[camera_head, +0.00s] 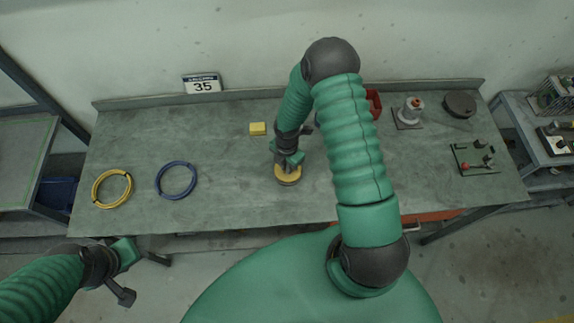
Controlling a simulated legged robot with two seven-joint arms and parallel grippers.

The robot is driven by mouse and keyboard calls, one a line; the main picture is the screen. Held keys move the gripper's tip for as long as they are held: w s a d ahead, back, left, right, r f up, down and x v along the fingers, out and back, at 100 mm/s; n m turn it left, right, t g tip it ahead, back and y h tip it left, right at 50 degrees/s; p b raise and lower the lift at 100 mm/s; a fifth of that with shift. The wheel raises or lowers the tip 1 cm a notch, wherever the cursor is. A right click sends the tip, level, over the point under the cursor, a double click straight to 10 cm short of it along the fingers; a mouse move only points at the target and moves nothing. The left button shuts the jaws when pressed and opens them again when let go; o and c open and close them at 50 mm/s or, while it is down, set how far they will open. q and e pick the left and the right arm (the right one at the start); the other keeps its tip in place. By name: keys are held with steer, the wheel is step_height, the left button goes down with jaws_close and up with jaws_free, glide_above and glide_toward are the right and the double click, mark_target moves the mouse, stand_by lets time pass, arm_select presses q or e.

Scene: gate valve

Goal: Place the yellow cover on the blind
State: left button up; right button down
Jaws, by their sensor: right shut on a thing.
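A round yellow cover (288,177) is at the middle of the green workbench, with a darker rim around its lower edge. My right gripper (287,165) comes down over it from above and is shut on it; the arm and hand hide part of its top. I cannot tell whether the cover hangs just above the bench or rests on something. The blind cannot be made out for certain; a dark round disc (460,104) lies at the back right. My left gripper (126,275) is off the bench's front left corner, away from the objects; its jaw opening is unclear.
The bench's front middle is clear.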

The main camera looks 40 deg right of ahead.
steer(key=shift+f, duration=0.4)
steer(key=c, duration=1.4)
jaws_free()
steer(key=shift+c, duration=0.2)
step_height(320, 180, up, 17)
steer(key=b, duration=0.1)
steer(key=shift+b, duration=0.3)
